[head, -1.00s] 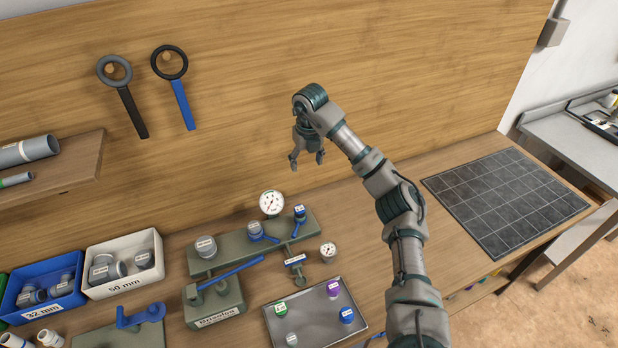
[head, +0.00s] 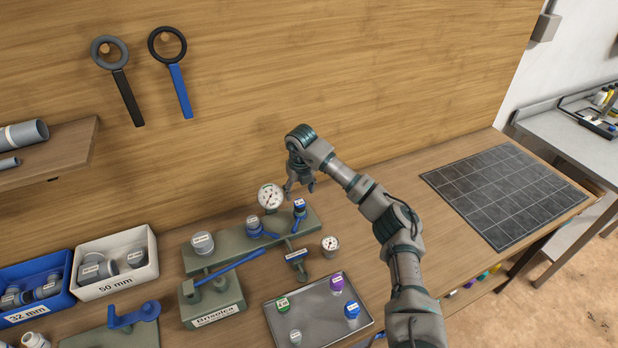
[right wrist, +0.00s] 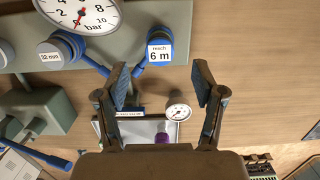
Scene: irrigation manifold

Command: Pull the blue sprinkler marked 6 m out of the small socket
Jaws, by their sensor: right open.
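The blue sprinkler marked 6 m (head: 299,207) stands at the right end of the grey-green manifold bar (head: 222,258). In the right wrist view the sprinkler (right wrist: 160,50) shows its white "reach 6 m" label near the top centre, and its small socket is hidden behind it. My right gripper (head: 300,191) is open and empty, just above the sprinkler in the head view. In the right wrist view the open fingers (right wrist: 160,82) lie below the sprinkler, apart from it, with nothing between them. My left gripper is not in view.
A large pressure gauge (head: 270,197) stands close left of the sprinkler. Blue valve levers (head: 262,234) and a smaller gauge (head: 330,243) are nearby. A metal tray (head: 280,310) with several capped parts lies in front. A dark gridded mat (head: 503,194) is at the right.

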